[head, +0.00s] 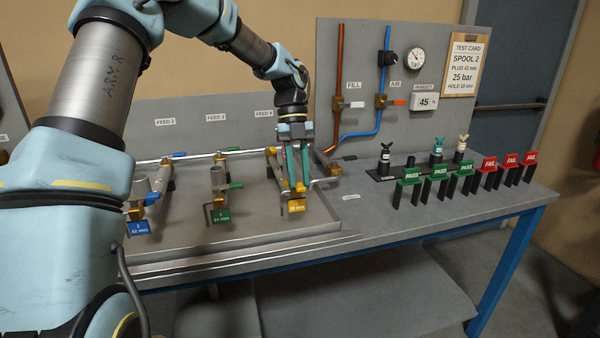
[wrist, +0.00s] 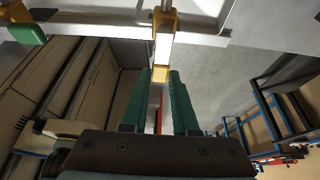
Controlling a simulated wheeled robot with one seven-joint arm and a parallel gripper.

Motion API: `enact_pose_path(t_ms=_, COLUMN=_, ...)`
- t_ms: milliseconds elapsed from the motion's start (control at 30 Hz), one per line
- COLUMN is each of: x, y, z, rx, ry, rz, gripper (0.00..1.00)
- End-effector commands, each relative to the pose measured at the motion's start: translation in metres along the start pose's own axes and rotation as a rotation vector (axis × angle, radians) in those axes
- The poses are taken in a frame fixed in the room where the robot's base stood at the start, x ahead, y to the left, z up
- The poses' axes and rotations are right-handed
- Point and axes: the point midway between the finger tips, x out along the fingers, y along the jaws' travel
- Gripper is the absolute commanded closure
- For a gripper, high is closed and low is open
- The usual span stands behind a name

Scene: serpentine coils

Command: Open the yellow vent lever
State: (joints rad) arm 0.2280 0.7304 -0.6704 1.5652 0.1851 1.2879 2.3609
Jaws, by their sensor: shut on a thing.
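My gripper (head: 297,186) points down over the right end of the tray, in front of the FEED 4 label. Its two green fingers are closed in around a yellow part, which I take to be the yellow vent lever (wrist: 160,74). In the wrist view the yellow piece shows between the fingertips, in line with a pale bar and another yellow fitting (wrist: 164,22). In the head view the fingers hide most of the lever. A yellow tag (head: 296,206) hangs just below the fingertips.
The grey tray (head: 255,232) also holds a blue-tagged (head: 139,228) and a green-tagged (head: 221,216) spool stand to the left. Fill valve (head: 353,104) and air valve (head: 393,102) sit on the back panel. PASS and FAIL markers (head: 488,163) stand on the right of the bench.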

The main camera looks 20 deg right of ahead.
Motion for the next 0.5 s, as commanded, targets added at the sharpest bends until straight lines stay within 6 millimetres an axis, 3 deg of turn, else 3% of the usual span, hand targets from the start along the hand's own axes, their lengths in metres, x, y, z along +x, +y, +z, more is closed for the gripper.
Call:
enact_pose_path(t_ms=400, x=0.0003, y=0.0009, z=0.0000, rx=0.008, ry=0.000, rz=0.005, gripper=1.00)
enact_pose_path(t_ms=433, x=0.0003, y=0.0009, z=0.0000, rx=0.008, ry=0.000, rz=0.005, gripper=0.72)
enact_pose_path(t_ms=500, x=0.0003, y=0.0009, z=0.0000, rx=0.008, ry=0.000, rz=0.005, gripper=0.64)
